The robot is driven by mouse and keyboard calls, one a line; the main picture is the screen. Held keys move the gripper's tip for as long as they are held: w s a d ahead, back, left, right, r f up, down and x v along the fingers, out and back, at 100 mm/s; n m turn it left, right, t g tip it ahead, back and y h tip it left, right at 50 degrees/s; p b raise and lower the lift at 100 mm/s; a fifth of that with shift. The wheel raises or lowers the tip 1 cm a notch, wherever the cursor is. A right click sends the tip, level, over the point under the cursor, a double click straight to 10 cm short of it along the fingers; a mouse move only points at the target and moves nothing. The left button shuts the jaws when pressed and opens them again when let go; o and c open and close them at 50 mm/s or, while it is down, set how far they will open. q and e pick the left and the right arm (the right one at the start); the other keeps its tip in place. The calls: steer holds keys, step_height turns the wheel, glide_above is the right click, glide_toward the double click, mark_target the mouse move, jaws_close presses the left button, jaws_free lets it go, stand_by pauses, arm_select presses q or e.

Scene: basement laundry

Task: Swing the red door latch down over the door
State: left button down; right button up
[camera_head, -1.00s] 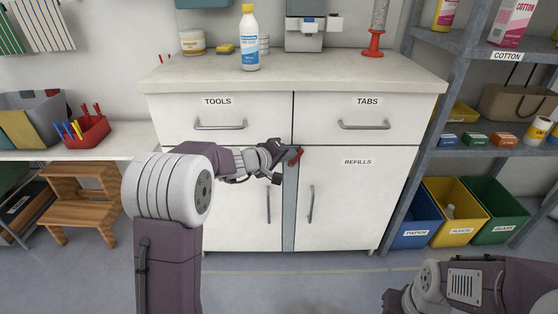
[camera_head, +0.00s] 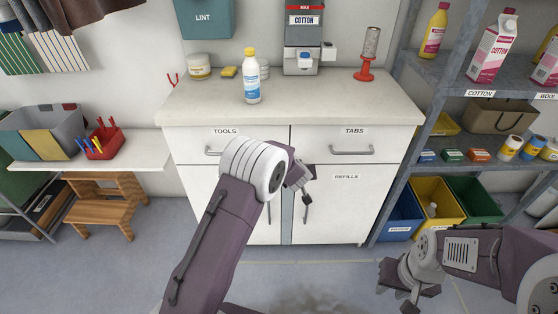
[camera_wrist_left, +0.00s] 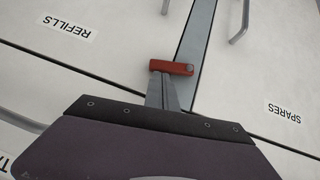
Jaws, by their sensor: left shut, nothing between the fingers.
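The red latch (camera_wrist_left: 170,68) is in the left wrist view, with its round pivot end at the grey strip between two white doors. Its other end reaches over the edge of the REFILLS door (camera_wrist_left: 40,70). My left gripper (camera_wrist_left: 162,88) is shut and empty, its tips right at the latch; whether they touch it I cannot tell. In the head view my left gripper (camera_head: 304,183) is in front of the cabinet, and the latch is hidden behind my arm. My right gripper (camera_head: 402,288) is low at the right, away from the cabinet; its jaw opening is unclear.
The white cabinet (camera_head: 400,108) has TOOLS and TABS drawers above the doors. The REFILLS door handle (camera_head: 306,210) is just below my left gripper. Grey shelving (camera_head: 420,160) and sorting bins (camera_head: 470,197) stand at the right. A wooden step stool (camera_head: 105,205) stands at the left.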

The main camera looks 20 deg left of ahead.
arm_select(q)
steer(key=shift+r+p, duration=0.45)
steer(key=shift+p, duration=0.55)
arm_select(e)
steer(key=shift+r, duration=0.6)
